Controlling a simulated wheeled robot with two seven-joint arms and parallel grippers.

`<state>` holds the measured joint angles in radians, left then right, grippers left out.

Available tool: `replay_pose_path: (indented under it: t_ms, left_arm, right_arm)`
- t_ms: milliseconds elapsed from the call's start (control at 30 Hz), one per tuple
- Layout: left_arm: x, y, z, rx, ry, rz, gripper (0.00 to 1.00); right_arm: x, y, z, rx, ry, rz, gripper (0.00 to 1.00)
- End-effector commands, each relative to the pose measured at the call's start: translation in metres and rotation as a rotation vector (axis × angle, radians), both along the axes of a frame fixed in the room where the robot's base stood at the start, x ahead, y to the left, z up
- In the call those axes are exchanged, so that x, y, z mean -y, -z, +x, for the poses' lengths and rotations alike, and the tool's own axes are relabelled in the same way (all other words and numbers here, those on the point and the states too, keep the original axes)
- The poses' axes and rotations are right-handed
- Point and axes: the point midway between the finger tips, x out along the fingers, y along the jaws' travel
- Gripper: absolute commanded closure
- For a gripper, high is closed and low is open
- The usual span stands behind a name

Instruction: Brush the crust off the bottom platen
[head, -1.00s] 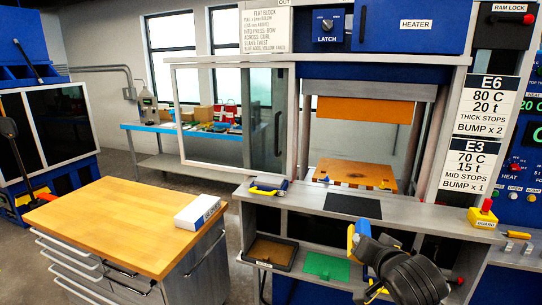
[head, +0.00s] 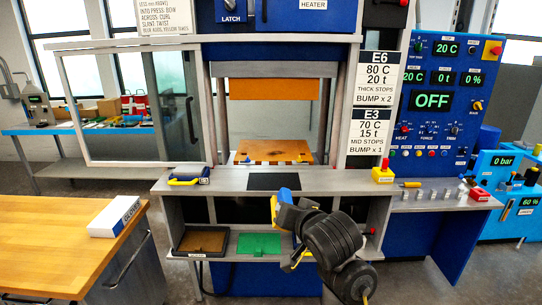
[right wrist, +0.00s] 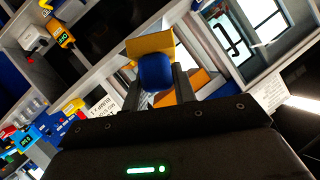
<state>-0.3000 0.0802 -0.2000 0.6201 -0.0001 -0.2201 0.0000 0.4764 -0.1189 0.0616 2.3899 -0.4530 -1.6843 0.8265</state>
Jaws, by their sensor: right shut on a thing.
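The bottom platen (head: 290,147) is an orange-brown plate low in the open press in the head view. Small dark spots show on it, and its front edge is patterned dark and light. My right gripper (head: 288,207) is in front of the press, nearer to me than the platen and apart from it. It is shut on a blue and yellow tool (head: 285,194), probably the brush. In the right wrist view the tool's rounded blue part (right wrist: 155,72) sits between the fingers, with a yellow block (right wrist: 150,46) beyond. Its bristles cannot be made out. My left gripper is out of view.
The orange upper platen (head: 273,89) hangs above the gap. A blue and yellow item (head: 188,180) lies on the grey ledge (head: 228,182), left of a dark mat (head: 274,181). A sliding glass door (head: 130,105) stands left of the opening. A wooden-topped cabinet (head: 60,235) is at left.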

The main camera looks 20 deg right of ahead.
Motion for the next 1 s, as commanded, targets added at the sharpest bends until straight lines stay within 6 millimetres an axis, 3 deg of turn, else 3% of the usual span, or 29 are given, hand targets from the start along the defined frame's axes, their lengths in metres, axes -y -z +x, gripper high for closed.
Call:
replay_pose_path:
  t_ms: [167, 400, 1000]
  left_arm:
    - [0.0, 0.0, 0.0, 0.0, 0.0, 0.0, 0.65]
    - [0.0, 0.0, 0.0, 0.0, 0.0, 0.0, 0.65]
    - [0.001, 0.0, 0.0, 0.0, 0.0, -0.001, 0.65]
  right_arm:
    - [-0.014, 0.012, -0.004, -0.004, -0.038, -0.001, 1.0]
    - [-0.069, 0.059, -0.032, -0.006, -0.211, -0.008, 1.0]
    - [-0.124, 0.104, -0.076, -0.001, -0.395, 0.008, 1.0]
